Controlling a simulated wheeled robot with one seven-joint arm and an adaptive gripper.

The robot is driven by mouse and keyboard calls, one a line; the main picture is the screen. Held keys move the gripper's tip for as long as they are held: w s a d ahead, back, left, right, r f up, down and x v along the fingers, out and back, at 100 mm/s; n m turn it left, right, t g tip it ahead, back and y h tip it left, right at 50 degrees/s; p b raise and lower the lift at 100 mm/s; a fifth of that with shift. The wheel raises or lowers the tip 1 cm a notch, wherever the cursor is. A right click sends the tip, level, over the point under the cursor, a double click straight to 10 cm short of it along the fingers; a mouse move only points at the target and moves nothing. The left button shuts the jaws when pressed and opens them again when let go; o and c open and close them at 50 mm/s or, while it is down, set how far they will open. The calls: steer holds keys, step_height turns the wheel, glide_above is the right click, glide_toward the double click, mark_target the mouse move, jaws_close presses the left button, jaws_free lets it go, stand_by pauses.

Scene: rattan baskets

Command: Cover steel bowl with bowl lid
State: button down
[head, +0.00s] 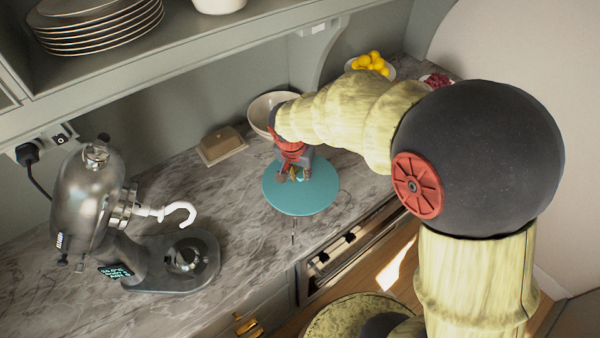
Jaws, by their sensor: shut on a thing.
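The bowl lid (300,202) is a flat teal disc over the grey marble counter, in the middle of the head view. My gripper (294,174), with red and grey parts, is above the disc's centre and shut on the lid at its top. I cannot tell whether the lid rests on something or hangs above the counter. No steel bowl can be made out for sure; the lid and my arm hide part of the counter. A pale bowl (262,114) stands behind my gripper, partly covered by my arm, and looks cream rather than steel.
A metal stand mixer (85,190) with a white hook stands at the left. A tan block-like dish (221,145) sits near the wall. Yellow fruit (370,62) lies at the back right. A shelf with plates (95,25) overhangs the counter. The counter between mixer and lid is clear.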

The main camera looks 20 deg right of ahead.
steer(key=shift+f+b, duration=0.55)
steer(key=shift+f, duration=0.1)
steer(key=c, duration=1.6)
jaws_free()
steer(key=shift+o, duration=0.2)
steer(key=v, duration=1.2)
steer(key=shift+a, duration=0.1)
steer(key=s+d+f+n+t+y+b, duration=0.1)
steer(key=s+n+b, duration=0.3)
steer(key=s, duration=0.5)
steer(key=s+d+f+n+t+b, duration=0.1)
steer(key=s+b, duration=0.4)
steer(key=s, duration=0.5)
steer(key=n+t, duration=0.1)
steer(key=n, duration=0.1)
steer(key=shift+f+n+y, duration=0.4)
